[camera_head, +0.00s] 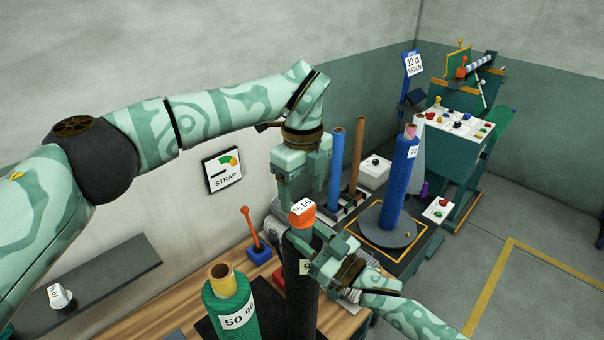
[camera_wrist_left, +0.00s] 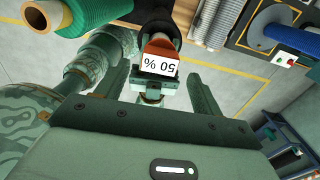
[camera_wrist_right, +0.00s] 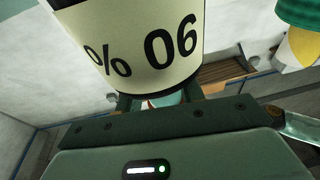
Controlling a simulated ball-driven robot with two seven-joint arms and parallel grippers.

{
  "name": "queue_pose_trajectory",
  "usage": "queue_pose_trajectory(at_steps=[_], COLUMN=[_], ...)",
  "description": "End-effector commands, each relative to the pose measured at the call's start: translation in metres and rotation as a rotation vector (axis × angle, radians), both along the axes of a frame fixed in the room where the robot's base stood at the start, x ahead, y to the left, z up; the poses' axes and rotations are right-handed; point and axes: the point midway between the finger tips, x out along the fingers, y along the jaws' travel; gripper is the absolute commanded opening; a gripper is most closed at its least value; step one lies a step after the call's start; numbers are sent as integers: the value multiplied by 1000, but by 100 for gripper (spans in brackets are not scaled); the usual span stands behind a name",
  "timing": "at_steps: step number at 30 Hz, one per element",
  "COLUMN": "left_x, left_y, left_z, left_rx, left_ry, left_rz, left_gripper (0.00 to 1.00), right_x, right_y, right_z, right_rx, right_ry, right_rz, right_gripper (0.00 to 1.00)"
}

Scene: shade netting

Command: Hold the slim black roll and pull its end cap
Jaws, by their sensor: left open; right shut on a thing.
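The slim black roll (camera_head: 301,295) stands upright near the bench's front. A pale label on it reads 90 % in the right wrist view (camera_wrist_right: 150,45). Its orange end cap (camera_head: 302,215), with a white 50 % label, sits on the roll's top. My right gripper (camera_head: 322,262) is shut on the roll below the cap; its fingertips are mostly hidden behind the label in its wrist view. My left gripper (camera_head: 302,195) is open just above the cap. In the left wrist view the cap (camera_wrist_left: 160,46) lies between the two spread fingers, with visible gaps at both sides.
A thicker green roll (camera_head: 230,305) stands close left of the black roll. A blue-based orange lever (camera_head: 252,232) is behind it. A blue roll (camera_head: 398,185) on a round plate, a thin blue tube (camera_head: 336,160) and a brown tube (camera_head: 356,155) stand behind right. Floor at right is open.

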Motion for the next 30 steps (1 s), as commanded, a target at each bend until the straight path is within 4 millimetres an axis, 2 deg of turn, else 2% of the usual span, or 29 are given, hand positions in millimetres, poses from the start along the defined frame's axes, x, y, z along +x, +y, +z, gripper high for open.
queue_pose_trajectory(at_steps=[3, 9, 15, 27, 30], left_x=[0, 0, 0, 0, 0], left_y=[0, 0, 0, 0, 0], left_z=[-19, -41, -49, -49, -49], left_rx=[1, 1, 0, 1, 0], left_ry=[1, 1, -1, -1, -1], left_rz=[1, 1, 1, 2, 2], left_gripper=[67, 67, 67, 67, 39], right_x=[0, 0, 0, 0, 0], right_y=[0, 0, 0, 0, 0], right_z=[-1, -1, -1, -1, -1], right_rx=[-2, -2, -2, -2, -2], right_ry=[1, 1, 1, 1, 1], right_rz=[0, 0, 0, 0, 0], right_gripper=[2, 2, 2, 2, 2])
